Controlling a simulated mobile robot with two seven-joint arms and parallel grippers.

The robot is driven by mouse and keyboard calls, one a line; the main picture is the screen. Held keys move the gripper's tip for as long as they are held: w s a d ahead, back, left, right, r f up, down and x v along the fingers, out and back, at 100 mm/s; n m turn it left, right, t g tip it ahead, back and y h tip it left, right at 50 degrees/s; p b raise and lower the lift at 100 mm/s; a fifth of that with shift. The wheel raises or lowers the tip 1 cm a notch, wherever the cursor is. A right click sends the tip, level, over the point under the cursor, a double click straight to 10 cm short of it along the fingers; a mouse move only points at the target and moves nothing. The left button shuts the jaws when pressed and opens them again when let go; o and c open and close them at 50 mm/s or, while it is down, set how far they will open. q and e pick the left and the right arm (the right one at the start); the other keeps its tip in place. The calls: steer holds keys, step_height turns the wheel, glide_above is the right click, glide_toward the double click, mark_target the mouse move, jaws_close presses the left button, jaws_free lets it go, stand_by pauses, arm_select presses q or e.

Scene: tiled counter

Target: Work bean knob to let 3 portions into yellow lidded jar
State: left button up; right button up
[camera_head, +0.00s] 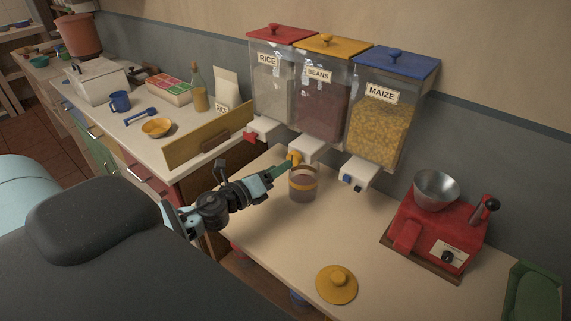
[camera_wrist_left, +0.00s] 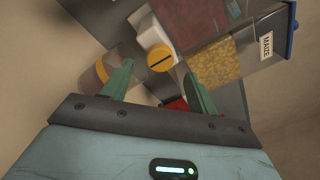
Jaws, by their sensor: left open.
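The bean dispenser (camera_head: 320,108) has a yellow lid, a BEANS label and dark red beans behind its clear wall. Its yellow knob (camera_head: 296,157) sits on the white spout block, partly hidden by my left gripper (camera_head: 288,164). In the left wrist view the round knob (camera_wrist_left: 160,60) with a dark slot lies just beyond and between the open green fingers (camera_wrist_left: 158,84). I cannot tell whether they touch it. A clear jar with a yellow band (camera_head: 303,185) stands open below the spout; how full it is I cannot tell. Its yellow lid (camera_head: 337,285) lies on the counter.
Rice (camera_head: 271,90) and maize (camera_head: 378,120) dispensers flank the bean one. A red mill with a metal bowl (camera_head: 437,225) stands at the right. A wooden board (camera_head: 208,138) edges the left counter, which holds a blue mug and yellow bowl. The counter between jar and lid is clear.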

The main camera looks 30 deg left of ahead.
arm_select(q)
steer(key=shift+s+a, duration=0.15)
steer(key=shift+s, duration=0.55)
steer(key=shift+s+a, duration=0.1)
steer(key=shift+s, duration=0.6)
steer(key=s+d+f+n+g+y, duration=0.3)
steer(key=s+f+n+g+y, duration=0.45)
steer(key=s+f+n, duration=1)
steer(key=s+d+n+g+h, duration=0.5)
steer(key=s+d+n+g, duration=0.5)
steer(key=s, duration=0.6)
steer(key=w+d+f+t+h, duration=0.1)
steer(key=w+d+f+t, duration=0.2)
steer(key=w+f+t, duration=0.3)
steer(key=shift+w+d+f+t, duration=0.15)
steer(key=shift+d+f+t, duration=0.05)
steer(key=shift+f+t, duration=1.35)
